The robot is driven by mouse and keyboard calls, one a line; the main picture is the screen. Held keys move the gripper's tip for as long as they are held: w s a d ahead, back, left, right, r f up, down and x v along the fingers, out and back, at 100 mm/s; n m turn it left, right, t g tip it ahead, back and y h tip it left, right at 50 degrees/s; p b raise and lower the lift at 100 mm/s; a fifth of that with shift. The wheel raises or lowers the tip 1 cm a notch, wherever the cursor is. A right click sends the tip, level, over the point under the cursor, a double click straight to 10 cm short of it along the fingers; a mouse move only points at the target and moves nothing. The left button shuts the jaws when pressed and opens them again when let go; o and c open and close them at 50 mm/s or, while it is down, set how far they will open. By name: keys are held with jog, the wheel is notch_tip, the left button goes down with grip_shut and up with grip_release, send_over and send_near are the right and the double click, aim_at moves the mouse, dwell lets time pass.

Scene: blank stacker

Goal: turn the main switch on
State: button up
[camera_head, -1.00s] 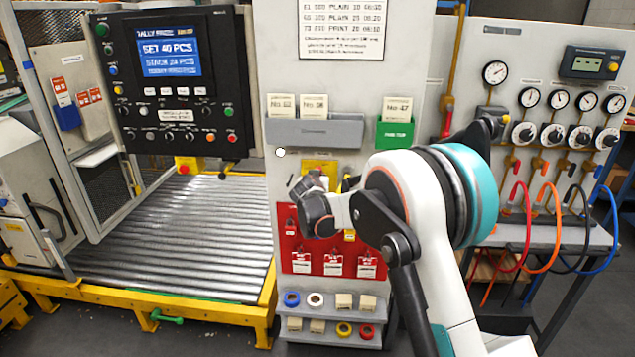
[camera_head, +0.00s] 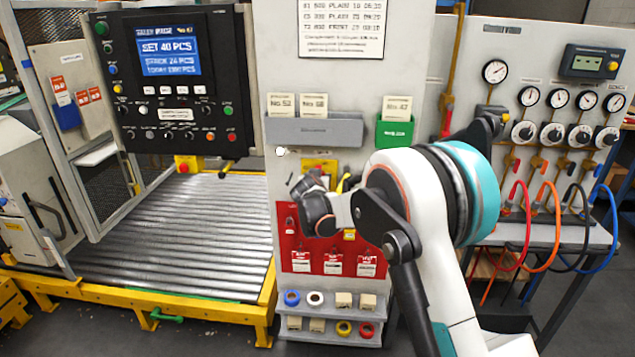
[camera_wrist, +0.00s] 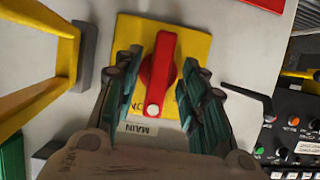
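The main switch is a red rotary handle (camera_wrist: 160,72) on a yellow plate (camera_wrist: 128,35), with a label reading MAIN (camera_wrist: 139,129) beside it. In the wrist view the handle lies lengthwise between the fingers, slightly tilted, and the label appears upside down. My gripper (camera_wrist: 166,78) is open, with one teal-padded finger on each side of the handle. Narrow gaps seem to show on both sides; contact cannot be made out.
A red lockout board (camera_head: 335,250) with padlocks and tags is below the switch. A grey card holder (camera_head: 316,132) and a green one (camera_head: 396,133) are above. In the wrist view a yellow bracket (camera_wrist: 30,90) is left and a button panel (camera_wrist: 290,145) right.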

jog(key=v, duration=1.2)
